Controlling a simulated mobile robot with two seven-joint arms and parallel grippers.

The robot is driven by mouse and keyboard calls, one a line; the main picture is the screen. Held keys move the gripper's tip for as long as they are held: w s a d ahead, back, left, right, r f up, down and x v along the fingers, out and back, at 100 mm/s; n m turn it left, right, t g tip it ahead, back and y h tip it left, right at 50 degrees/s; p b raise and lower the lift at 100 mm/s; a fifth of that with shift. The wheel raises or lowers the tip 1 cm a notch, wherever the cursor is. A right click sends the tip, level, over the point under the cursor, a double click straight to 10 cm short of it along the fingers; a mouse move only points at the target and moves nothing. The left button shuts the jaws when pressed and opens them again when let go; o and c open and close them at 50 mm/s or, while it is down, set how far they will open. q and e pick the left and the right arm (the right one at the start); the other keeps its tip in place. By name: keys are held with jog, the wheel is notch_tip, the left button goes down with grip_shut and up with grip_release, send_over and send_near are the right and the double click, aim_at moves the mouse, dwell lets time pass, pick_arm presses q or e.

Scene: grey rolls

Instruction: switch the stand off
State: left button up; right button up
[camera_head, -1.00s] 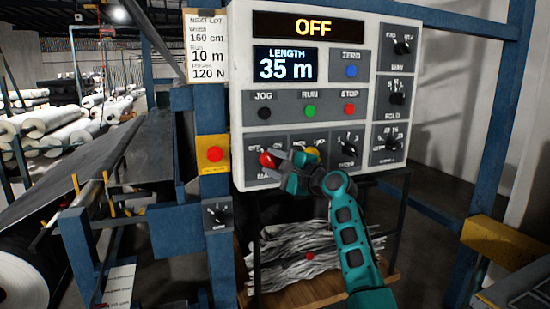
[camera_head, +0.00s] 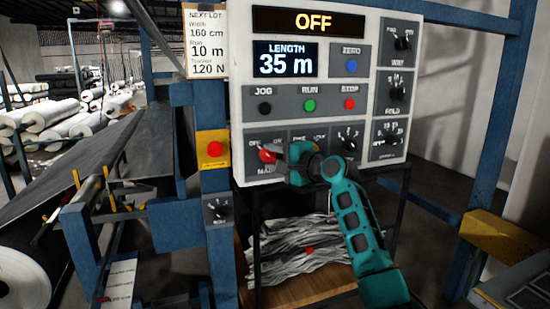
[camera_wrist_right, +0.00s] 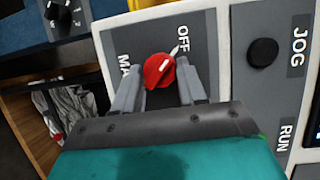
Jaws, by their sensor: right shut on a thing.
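The white control panel (camera_head: 306,86) has a top display (camera_head: 312,22) that reads OFF in yellow. The red main knob (camera_head: 266,155) is at the panel's lower left. In the right wrist view, the red knob (camera_wrist_right: 156,71) sits between the two grey fingers of my right gripper (camera_wrist_right: 161,86), and its white mark points towards the OFF label (camera_wrist_right: 182,38). In the head view my right gripper (camera_head: 279,153) reaches the knob from the right and is shut on it. It partly covers the knob beside it. My left gripper is not in view.
Above are the black JOG (camera_head: 265,108), green RUN (camera_head: 310,105) and red STOP (camera_head: 349,104) buttons. Several dials are at the right. A red button on a yellow plate (camera_head: 214,149) is left of the panel. Crumpled grey material (camera_head: 300,250) lies below.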

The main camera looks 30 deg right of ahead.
jog(key=o, duration=1)
jog(key=shift+o, duration=0.2)
jog(key=shift+s, duration=0.1)
jog(key=s+d+r+b, duration=0.1)
jog(key=s+d, duration=0.1)
jog(key=s, duration=1)
jog(key=shift+s, duration=0.3)
